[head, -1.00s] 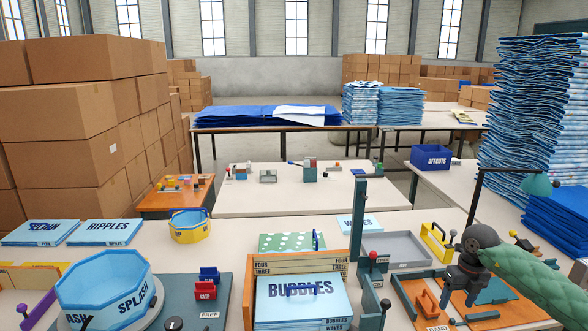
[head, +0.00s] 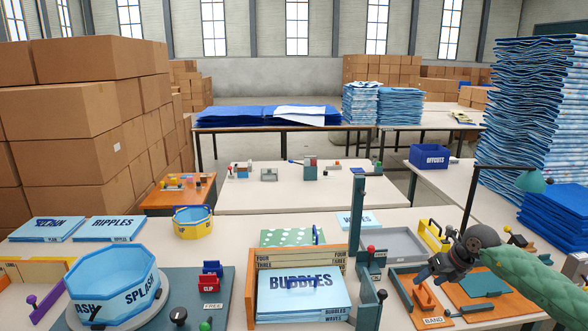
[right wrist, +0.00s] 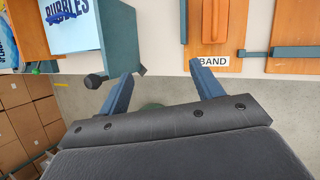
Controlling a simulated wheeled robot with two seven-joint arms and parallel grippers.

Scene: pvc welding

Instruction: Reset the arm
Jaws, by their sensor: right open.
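My right arm, in a green sleeve, comes in from the right in the head view. Its dark gripper (head: 432,278) is over the back of the orange BAND board (head: 401,286), pointing left and down. In the right wrist view the gripper's two blue fingers (right wrist: 166,76) are spread apart with nothing between them. The BAND label (right wrist: 210,62) and the orange handle (right wrist: 214,22) lie beyond the fingertips. My left gripper is not in view.
A BUBBLES stack (head: 300,300) sits in an orange-sided holder left of the gripper, with a teal post (head: 357,235) beside it. A grey tray (head: 392,245), yellow holder (head: 432,235) and lamp (head: 533,181) stand nearby. A blue SPLASH pool (head: 113,280) is at left.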

